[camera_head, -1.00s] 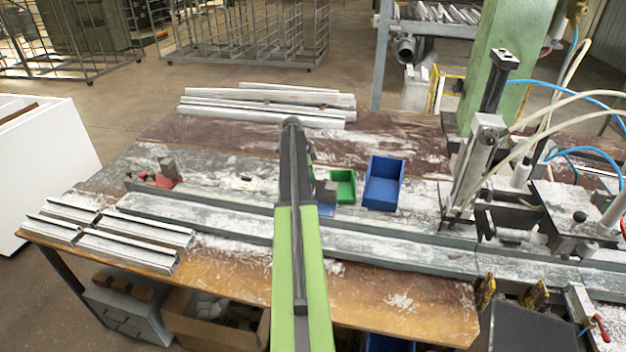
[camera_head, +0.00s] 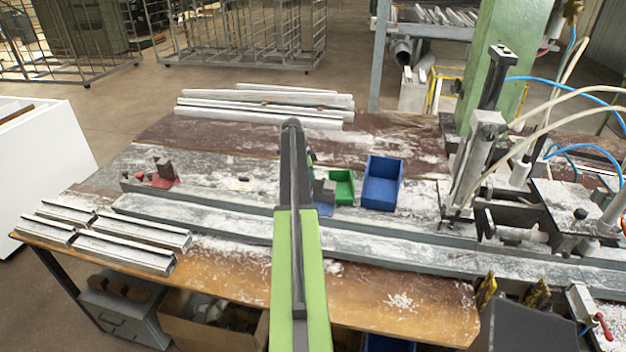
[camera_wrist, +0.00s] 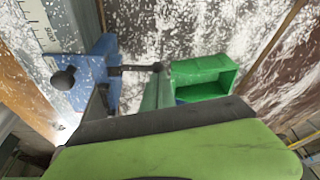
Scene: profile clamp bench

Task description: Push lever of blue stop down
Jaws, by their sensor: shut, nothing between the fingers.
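The blue stop (camera_head: 326,209) stands on the bench just right of my arm in the head view, with a grey block on its blue base. My arm partly hides it. In the wrist view the blue stop (camera_wrist: 72,66) is at the upper left, close by. A black ball knob (camera_wrist: 63,80) shows at its left, and a thin dark rod with a small knob (camera_wrist: 157,67) sticks out to its right. My gripper (camera_head: 309,160) is at the arm's far end, just behind the stop in the head picture, shut and empty. Its fingertips are mostly hidden, so contact cannot be judged.
A green bin (camera_head: 342,186) and a blue bin (camera_head: 382,184) stand right of the stop. A red stop (camera_head: 164,181) is further left. A long metal rail (camera_head: 220,216) runs along the front. A clamp machine with hoses (camera_head: 480,150) stands at right.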

